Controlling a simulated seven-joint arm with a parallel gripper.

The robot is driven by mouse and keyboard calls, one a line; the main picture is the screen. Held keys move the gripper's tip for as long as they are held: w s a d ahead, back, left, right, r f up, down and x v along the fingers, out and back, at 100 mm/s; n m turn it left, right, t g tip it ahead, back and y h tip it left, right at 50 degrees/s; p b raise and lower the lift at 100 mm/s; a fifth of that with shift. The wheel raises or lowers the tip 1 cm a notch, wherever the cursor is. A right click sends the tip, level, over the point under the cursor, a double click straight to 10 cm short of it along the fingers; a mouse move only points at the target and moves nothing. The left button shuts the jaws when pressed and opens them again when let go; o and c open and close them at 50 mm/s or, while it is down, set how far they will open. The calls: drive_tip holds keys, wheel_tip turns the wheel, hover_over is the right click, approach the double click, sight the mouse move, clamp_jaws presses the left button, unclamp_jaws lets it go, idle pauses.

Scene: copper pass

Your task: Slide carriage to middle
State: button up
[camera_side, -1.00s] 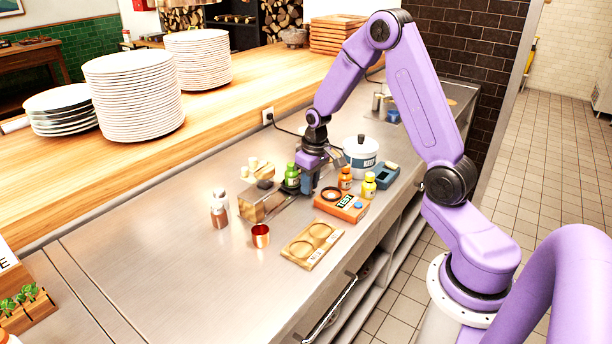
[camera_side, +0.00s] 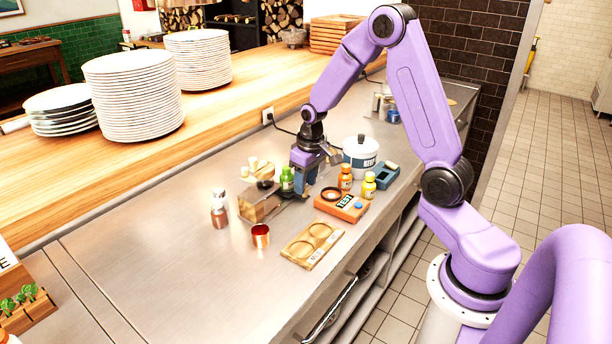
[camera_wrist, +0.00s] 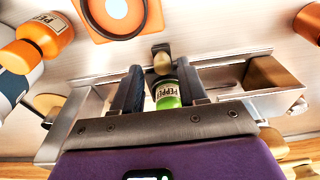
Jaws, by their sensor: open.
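The metal rail (camera_wrist: 235,88) runs across the wrist view. A small dark carriage piece with a tan rounded knob (camera_wrist: 162,62) sits on it, just beyond my fingertips. My gripper (camera_side: 306,190) is low over the rail, fingers pointing down. In the wrist view my gripper (camera_wrist: 158,72) is open, its fingers apart on either side of the bottle and knob. The carriage is hidden in the side view.
A metal box (camera_side: 256,207) is at the rail's left end. An orange TEST box (camera_side: 340,206), orange (camera_side: 345,178) and yellow (camera_side: 369,186) bottles and a white pot (camera_side: 360,152) stand close by. A copper cup (camera_side: 260,236) and wooden tray (camera_side: 297,253) are in front. Counter at front left is clear.

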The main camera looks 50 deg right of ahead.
drive_tip(key=shift+r, duration=2.15)
